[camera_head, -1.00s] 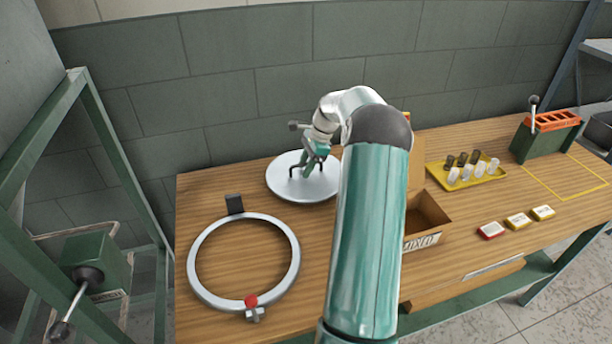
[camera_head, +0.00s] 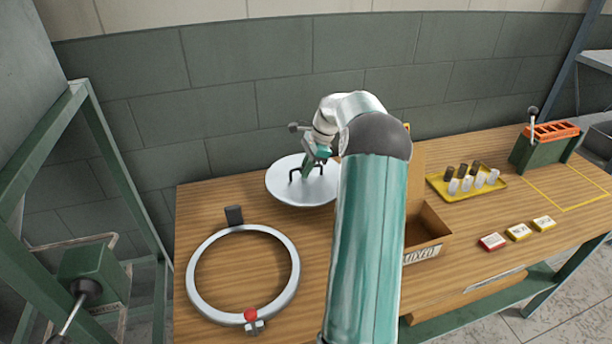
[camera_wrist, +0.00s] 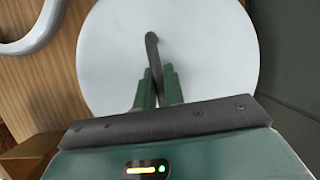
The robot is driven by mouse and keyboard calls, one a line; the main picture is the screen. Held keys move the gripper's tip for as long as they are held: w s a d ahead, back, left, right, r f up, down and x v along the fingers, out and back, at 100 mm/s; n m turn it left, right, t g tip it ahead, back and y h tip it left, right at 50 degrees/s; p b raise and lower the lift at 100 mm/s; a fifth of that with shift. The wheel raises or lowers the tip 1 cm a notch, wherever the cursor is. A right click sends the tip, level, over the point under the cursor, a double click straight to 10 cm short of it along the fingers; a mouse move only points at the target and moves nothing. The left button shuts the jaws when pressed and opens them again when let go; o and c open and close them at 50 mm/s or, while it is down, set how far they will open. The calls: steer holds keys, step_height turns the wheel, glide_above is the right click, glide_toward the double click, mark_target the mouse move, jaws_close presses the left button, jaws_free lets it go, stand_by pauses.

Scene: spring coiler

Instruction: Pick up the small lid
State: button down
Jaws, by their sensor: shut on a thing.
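The lid (camera_head: 285,190) is a round pale grey disc with a dark bar handle, at the back left of the wooden table in the head view. My gripper (camera_head: 308,168) is over it, shut on the handle. In the wrist view the lid (camera_wrist: 110,50) fills the middle, and the dark handle (camera_wrist: 151,48) runs down between the two green fingers of my gripper (camera_wrist: 157,78). The lid looks slightly tilted in the head view; whether it is clear of the table is hard to tell. My arm hides part of its right side.
A metal ring (camera_head: 195,280) with a red knob lies in front of the lid. Right of my arm are an open cardboard box (camera_head: 428,240), a yellow tray (camera_head: 437,184) with small cylinders, several small cards, and a green lever device (camera_head: 533,155). A wall stands behind the table.

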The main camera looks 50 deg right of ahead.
steer(key=s+a+r, duration=0.1)
steer(key=r, duration=0.1)
steer(key=s+a+r, duration=0.1)
steer(key=a+r, duration=0.1)
steer(key=s+a+r, duration=0.1)
steer(key=r, duration=0.1)
steer(key=shift+a+r, duration=0.15)
steer(key=shift+r, duration=0.05)
steer(key=s+a+r, duration=0.3)
steer(key=s+a, duration=0.2)
steer(key=a, duration=0.2)
steer(key=shift+s+r, duration=0.2)
steer(key=shift+r, duration=0.05)
